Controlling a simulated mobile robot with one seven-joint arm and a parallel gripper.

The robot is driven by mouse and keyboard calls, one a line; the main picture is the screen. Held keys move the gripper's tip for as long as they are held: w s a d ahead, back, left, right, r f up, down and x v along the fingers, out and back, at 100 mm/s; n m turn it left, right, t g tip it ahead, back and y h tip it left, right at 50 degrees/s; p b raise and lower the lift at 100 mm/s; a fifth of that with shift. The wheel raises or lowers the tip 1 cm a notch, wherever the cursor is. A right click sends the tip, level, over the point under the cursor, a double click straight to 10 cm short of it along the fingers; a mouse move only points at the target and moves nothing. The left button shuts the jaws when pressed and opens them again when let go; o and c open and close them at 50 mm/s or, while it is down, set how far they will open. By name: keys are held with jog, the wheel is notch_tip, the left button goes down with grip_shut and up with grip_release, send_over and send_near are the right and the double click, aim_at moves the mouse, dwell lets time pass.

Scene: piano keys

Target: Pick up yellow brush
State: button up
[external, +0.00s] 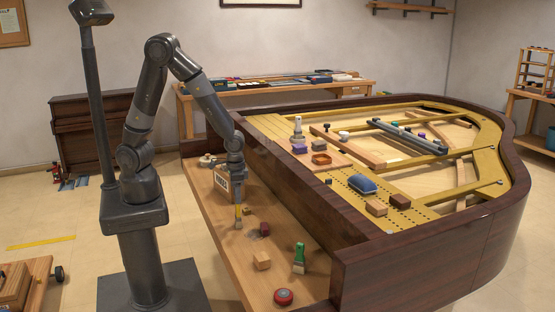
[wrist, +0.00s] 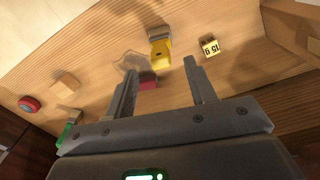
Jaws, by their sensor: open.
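The yellow brush (external: 237,213) appears to stand upright on the wooden keybed shelf, with its handle up and its pale head down. In the wrist view its yellow handle (wrist: 160,53) shows just beyond the fingertips, with the head behind it. My gripper (external: 237,194) is above the brush in the external view. In the wrist view my gripper (wrist: 161,66) has its two fingers spread apart, with nothing held between them. The brush lines up roughly with the gap.
A dark red block (external: 265,229) lies close to the brush. A wooden block (external: 262,260), a green brush (external: 299,258) and a red round item (external: 283,296) lie nearer the front. A numbered block (wrist: 210,46) is to the brush's right. The piano's dark wall (external: 285,190) rises beside the shelf.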

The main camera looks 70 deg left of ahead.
aim_at(238, 211)
jog(key=shift+f, duration=2.95)
grip_shut()
